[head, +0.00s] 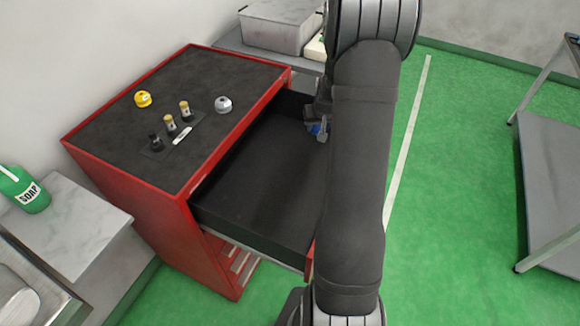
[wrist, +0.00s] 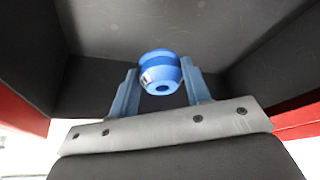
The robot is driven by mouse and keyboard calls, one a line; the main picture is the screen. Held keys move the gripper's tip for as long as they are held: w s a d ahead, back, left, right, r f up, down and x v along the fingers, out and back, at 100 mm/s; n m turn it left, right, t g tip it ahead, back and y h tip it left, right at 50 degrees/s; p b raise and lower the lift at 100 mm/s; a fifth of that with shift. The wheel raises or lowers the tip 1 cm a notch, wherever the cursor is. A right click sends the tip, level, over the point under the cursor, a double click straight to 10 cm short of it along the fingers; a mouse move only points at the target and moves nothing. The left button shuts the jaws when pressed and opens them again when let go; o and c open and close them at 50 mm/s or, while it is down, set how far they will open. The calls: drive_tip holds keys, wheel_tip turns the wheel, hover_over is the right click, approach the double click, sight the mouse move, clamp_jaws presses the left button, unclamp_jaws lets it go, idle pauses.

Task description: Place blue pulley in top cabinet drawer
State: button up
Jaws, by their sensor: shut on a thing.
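The blue pulley (wrist: 160,70) is between the two fingers of my gripper (wrist: 161,92) in the wrist view, and the fingers are shut on it. In the head view the gripper (head: 318,127) is over the far part of the open top drawer (head: 265,175), with a bit of blue showing at its tip; my arm hides most of it. The drawer of the red cabinet (head: 180,235) is pulled out, and its dark floor looks empty where it shows. In the wrist view the drawer's dark inside (wrist: 105,85) surrounds the pulley. Whether the pulley touches the drawer floor I cannot tell.
On the cabinet's black top sit a yellow pulley (head: 142,99), a grey pulley (head: 223,104) and several small pegs on a plate. A soap bottle (head: 25,190) stands on a counter at left. A grey cart (head: 550,180) stands at right on green floor.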

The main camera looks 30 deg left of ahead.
sight(315, 150)
wheel_tip(315, 150, down, 9)
drive_tip(key=shift+f, duration=0.2)
idle(0.3)
drive_tip(key=shift+f, duration=0.15)
drive_tip(key=o, duration=1)
drive_tip(key=v, duration=1.2)
drive_tip(key=shift+r, duration=0.25)
drive_tip(key=shift+f, duration=0.1)
